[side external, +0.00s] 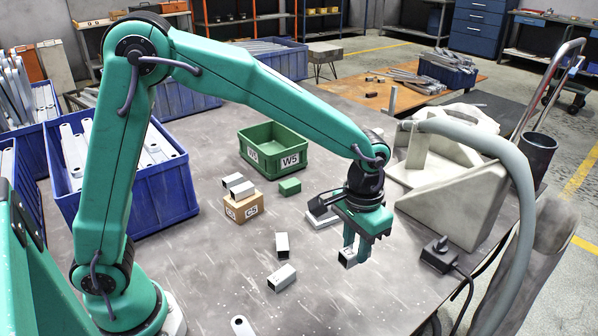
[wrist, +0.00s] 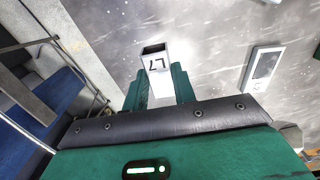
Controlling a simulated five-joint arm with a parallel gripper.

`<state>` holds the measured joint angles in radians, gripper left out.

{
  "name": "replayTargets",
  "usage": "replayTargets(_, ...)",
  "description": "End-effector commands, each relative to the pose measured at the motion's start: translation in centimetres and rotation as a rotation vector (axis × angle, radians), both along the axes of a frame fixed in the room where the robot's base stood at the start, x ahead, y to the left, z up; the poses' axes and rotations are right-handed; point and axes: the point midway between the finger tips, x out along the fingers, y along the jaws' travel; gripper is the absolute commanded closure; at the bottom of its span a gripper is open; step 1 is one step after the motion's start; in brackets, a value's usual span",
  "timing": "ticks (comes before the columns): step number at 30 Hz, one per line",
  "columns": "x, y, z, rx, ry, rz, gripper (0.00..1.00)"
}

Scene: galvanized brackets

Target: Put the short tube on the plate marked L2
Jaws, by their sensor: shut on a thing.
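My gripper (side external: 362,235) is shut on a short grey square tube (side external: 347,258) with an open end and a dark marking on its side. In the wrist view the tube (wrist: 157,68) stands out between the two green fingers (wrist: 160,90); its marking looks like L7, but the reading is uncertain.
Two loose short tubes (side external: 282,278) (side external: 282,245) lie on the table, and more rest on a cardboard box (side external: 245,208). A green W5 bin (side external: 272,150) and a small green block (side external: 290,186) stand behind. A pale fixture (side external: 455,195) and black plug (side external: 440,255) are right.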

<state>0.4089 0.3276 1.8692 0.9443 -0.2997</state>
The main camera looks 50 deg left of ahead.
Motion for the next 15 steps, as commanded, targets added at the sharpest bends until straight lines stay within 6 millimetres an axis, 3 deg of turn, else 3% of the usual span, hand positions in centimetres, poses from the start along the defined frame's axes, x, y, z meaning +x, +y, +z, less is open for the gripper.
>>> replayTargets(15,8.1,9.0,1.5,0.0,0.001,0.095,0.97)
